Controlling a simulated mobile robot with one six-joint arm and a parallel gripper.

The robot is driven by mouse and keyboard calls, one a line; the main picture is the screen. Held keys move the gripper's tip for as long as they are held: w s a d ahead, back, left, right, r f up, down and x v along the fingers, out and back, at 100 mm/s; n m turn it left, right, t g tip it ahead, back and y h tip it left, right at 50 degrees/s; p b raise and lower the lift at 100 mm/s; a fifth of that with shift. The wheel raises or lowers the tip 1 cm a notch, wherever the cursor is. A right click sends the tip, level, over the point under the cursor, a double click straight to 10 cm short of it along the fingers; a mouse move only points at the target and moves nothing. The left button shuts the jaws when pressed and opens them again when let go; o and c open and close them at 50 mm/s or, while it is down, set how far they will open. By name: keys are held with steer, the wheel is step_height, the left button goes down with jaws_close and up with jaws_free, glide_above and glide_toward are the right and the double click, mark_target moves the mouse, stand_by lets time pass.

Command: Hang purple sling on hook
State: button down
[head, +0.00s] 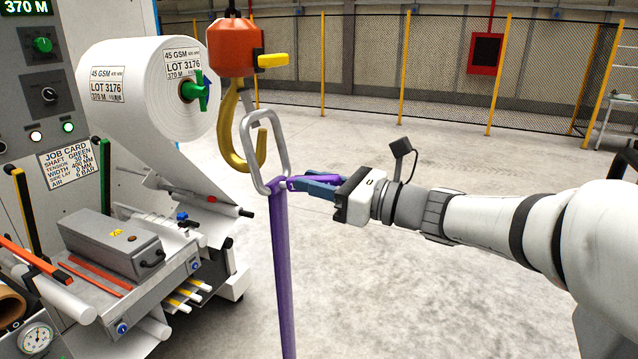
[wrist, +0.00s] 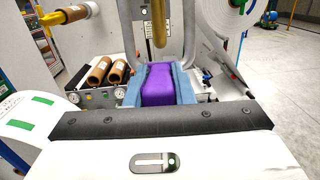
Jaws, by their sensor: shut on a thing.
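The purple sling (head: 283,270) hangs straight down from a grey metal link (head: 283,150). My gripper (head: 291,185) has blue fingers shut on the purple webbing just under the link; the wrist view shows the webbing (wrist: 158,85) between them. The golden hook (head: 228,125) hangs below an orange hoist block (head: 231,47), its opening toward the right. In the head view the upright link overlaps the hook's tip. In the wrist view the hook (wrist: 158,22) appears between the link's two sides. I cannot tell whether the hook passes through the link or stands behind it.
A machine with a large white roll (head: 135,90) stands left, close behind the hook. A grey box (head: 110,245) sits on its lower shelf. A yellow handle (head: 272,60) sticks out of the hoist block. The floor (head: 430,290) to the right is clear back to a mesh fence.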

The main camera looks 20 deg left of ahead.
steer(key=shift+w+a+r, duration=0.1)
steer(key=shift+w+a, duration=0.1)
steer(key=shift+a, duration=1)
